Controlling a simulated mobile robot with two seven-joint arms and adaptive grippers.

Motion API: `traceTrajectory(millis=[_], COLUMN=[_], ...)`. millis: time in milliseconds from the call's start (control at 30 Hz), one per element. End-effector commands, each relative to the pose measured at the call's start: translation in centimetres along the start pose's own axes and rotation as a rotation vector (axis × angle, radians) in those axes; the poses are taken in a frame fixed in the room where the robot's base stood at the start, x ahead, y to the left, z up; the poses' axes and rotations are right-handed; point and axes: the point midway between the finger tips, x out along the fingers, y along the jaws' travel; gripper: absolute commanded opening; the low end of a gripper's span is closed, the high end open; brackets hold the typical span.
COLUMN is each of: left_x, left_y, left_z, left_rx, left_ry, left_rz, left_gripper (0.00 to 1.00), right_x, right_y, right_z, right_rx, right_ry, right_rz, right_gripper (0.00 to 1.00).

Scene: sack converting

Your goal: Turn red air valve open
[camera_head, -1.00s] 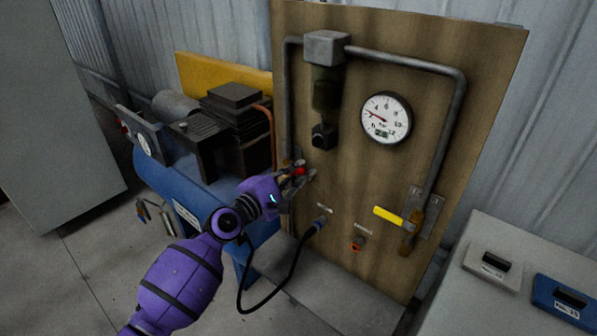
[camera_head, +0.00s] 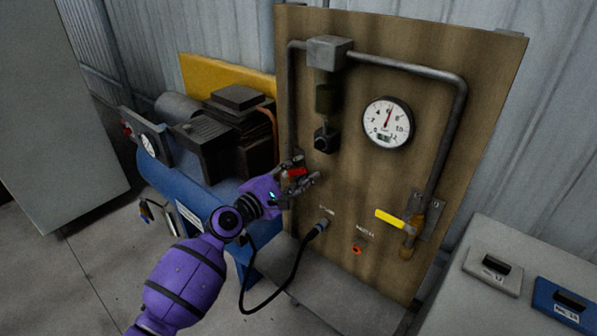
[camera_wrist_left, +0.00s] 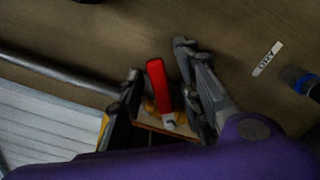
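The red valve handle (camera_head: 297,172) is on the left pipe of the wooden panel, low on its left side. In the left wrist view the red handle (camera_wrist_left: 159,88) stands out between the two fingers. My left gripper (camera_head: 301,175) is at the handle, and its fingers partly hide the valve body. In the left wrist view the left gripper (camera_wrist_left: 158,78) is open, one finger on each side of the handle with visible gaps. The pressure gauge (camera_head: 388,122) has its needle pointing up. My right gripper is not in view.
A yellow-handled valve (camera_head: 391,217) sits on the right pipe. A black hose (camera_head: 272,300) hangs from a lower port. A blue compressor (camera_head: 170,180) stands left of the panel (camera_head: 450,190). A grey bench (camera_head: 478,240) with small boxes is at the right.

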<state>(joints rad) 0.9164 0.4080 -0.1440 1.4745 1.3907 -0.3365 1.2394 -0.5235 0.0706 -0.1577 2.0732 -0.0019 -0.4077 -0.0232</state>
Motion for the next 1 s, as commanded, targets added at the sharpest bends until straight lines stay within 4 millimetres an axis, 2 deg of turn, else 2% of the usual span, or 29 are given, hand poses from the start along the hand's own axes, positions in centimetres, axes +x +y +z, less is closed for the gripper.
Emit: traceTrajectory(millis=[233, 367, 800, 1000], left_x=[-0.1, -1.2, -9.9, -11.8], left_y=[0.0, -0.1, -0.1, 0.0], left_z=[0.0, -0.1, -0.1, 0.0], left_rx=[0.001, 0.001, 0.000, 0.000], left_ry=[0.000, 0.001, 0.002, 0.000], left_rz=[0.000, -0.001, -0.001, 0.000], left_gripper=[0.33, 0.33, 0.33, 0.33], right_x=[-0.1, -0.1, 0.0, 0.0], right_y=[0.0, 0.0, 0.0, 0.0], right_z=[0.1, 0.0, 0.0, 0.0], right_rx=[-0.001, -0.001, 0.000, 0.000], right_ry=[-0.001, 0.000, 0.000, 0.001], right_rz=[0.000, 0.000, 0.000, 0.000], right_gripper=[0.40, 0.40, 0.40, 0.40])
